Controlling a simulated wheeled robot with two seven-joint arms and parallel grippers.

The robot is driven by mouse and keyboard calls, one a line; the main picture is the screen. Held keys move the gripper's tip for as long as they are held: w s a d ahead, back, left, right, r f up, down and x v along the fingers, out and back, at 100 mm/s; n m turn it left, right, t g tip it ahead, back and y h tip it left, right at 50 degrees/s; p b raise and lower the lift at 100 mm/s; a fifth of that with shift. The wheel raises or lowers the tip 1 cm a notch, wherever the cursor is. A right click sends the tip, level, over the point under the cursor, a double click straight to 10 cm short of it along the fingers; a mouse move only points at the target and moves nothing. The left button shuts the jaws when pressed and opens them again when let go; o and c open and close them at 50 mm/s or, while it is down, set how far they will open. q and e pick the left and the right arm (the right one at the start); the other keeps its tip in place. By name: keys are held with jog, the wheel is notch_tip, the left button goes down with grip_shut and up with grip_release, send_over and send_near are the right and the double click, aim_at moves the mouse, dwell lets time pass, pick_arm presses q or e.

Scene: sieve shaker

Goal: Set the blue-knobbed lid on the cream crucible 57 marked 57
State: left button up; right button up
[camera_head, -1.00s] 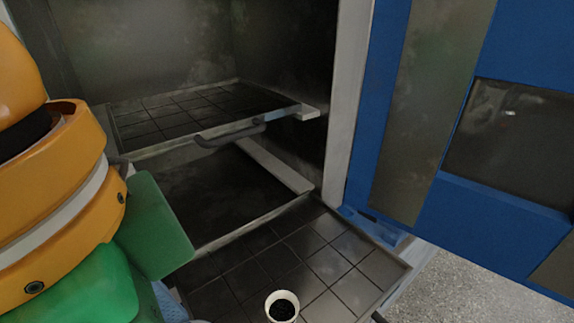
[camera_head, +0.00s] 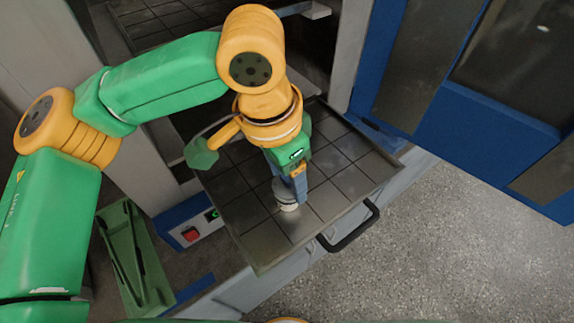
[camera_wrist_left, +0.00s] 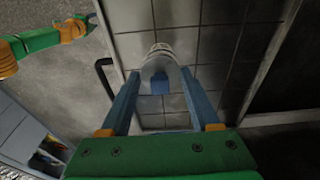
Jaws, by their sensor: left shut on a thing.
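The pale crucible (camera_head: 288,207) stands upright on the pulled-out tiled tray, mostly covered from above by my left gripper (camera_head: 286,190). Its mark is not readable. In the left wrist view, the pale grey lid (camera_wrist_left: 157,68) with its blue knob (camera_wrist_left: 153,85) sits between the two blue fingertips of my left gripper (camera_wrist_left: 159,80), which is shut on it. The crucible (camera_wrist_left: 160,50) shows just beyond the lid. The lid is over or on the crucible; whether they touch I cannot tell. My right arm shows small in the left wrist view, its gripper (camera_wrist_left: 91,22) unclear.
The tray (camera_head: 262,255) has a raised rim and a dark handle (camera_head: 352,228) at its front. A blue door (camera_head: 440,110) stands open at the right. A green holder (camera_head: 132,255) with dark tools lies at the lower left, near a red button (camera_head: 190,234).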

aim_at(277, 189)
pick_arm(q)
jog(key=shift+w+f, duration=0.2)
jog(key=shift+f, duration=0.35)
jog(key=o, duration=1.3)
notch_tip(277, 189, up, 13)
jog(key=s+a, duration=0.1)
jog(key=shift+a+p, duration=0.3)
jog(key=shift+p, duration=0.1)
